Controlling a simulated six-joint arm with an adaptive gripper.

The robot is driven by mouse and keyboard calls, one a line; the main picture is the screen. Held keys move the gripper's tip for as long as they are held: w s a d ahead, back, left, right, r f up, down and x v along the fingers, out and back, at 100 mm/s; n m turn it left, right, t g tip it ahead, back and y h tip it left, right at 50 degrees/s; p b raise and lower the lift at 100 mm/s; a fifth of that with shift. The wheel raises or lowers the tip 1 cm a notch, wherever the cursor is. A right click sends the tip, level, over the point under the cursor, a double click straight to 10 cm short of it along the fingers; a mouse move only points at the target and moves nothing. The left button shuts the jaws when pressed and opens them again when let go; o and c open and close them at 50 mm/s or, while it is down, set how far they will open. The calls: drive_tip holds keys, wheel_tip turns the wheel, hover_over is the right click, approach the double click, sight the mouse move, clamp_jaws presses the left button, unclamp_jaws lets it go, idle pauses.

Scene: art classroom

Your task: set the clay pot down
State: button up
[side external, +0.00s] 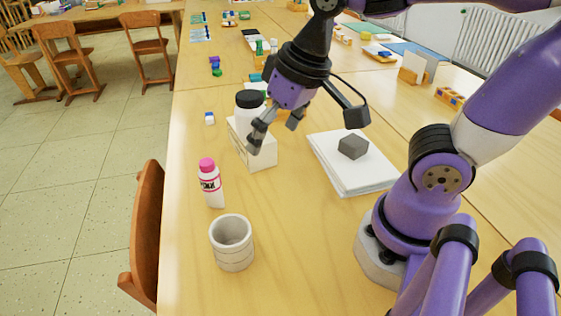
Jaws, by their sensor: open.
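The clay pot (232,246), a pale grey open-topped pot with lines around its side, stands upright on the wooden table near the front. It looks empty, though its bottom is hidden in shade. My gripper (274,133) is farther back and to the right, apart from the pot. Its fingers are spread open with nothing seen between them. The fingers overlap a white box in the picture, and I cannot tell whether they touch it.
A pink-capped bottle (211,184) stands just behind the pot. A white box (259,158) and a black-lidded jar (250,101) are near my gripper. A paper stack (362,183) with a dark grey block (353,146) lies to the right. The table between pot and paper is clear.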

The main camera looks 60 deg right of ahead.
drive_tip(key=shift+n+t+h, duration=0.3)
drive_tip(key=shift+n+t, duration=0.4)
drive_tip(key=shift+t, duration=0.1)
drive_tip(key=d, duration=0.1)
drive_tip(key=s+d, duration=0.1)
drive_tip(key=d, duration=0.1)
drive_tip(key=shift+s+d+r, duration=0.3)
drive_tip(key=shift+s, duration=0.05)
